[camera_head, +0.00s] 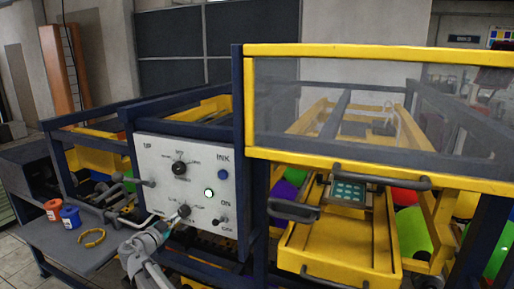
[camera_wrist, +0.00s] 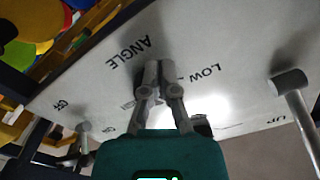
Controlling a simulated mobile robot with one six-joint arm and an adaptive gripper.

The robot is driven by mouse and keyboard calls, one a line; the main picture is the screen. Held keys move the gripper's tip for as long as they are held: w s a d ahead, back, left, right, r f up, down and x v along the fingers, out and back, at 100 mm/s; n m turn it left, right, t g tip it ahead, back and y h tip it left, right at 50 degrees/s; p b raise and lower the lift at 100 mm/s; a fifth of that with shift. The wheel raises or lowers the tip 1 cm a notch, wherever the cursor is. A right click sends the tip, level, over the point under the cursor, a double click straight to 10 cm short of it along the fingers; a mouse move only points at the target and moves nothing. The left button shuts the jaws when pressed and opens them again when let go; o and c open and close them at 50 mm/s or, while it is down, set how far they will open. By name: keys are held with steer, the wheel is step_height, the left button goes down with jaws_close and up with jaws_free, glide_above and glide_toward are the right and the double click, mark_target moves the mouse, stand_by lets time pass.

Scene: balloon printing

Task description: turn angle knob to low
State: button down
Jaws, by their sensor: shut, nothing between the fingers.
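The angle knob sits low on the white control panel (camera_head: 150,205) and is mostly hidden by my fingers, so its pointer cannot be read. In the wrist view the printed ANGLE label (camera_wrist: 128,52) and LOW label (camera_wrist: 204,73) appear upside down beside the fingers. My gripper (camera_head: 182,213) is shut, with its fingertips at the panel over the knob's place. In the wrist view my gripper (camera_wrist: 157,78) has its fingers together with nothing visible between them. Whether they touch the knob cannot be told.
Above is another black knob (camera_head: 180,168). A grey lever (camera_head: 146,183) sticks out at left. A yellow tray (camera_head: 340,250) stands right; cups (camera_head: 70,215) stand on the left table.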

steer(key=shift+s+d+r, duration=0.1)
steer(key=shift+d+r, duration=0.1)
steer(key=shift+d, duration=0.05)
stand_by(0.5)
steer(key=shift+s+d+f, duration=0.3)
steer(key=shift+d+f, duration=0.15)
steer(key=shift+d, duration=0.3)
stand_by(1.0)
steer(key=shift+f+b, duration=0.35)
steer(key=shift+b, duration=0.3)
steer(key=shift+a, duration=0.15)
steer(key=shift+v, duration=2.95)
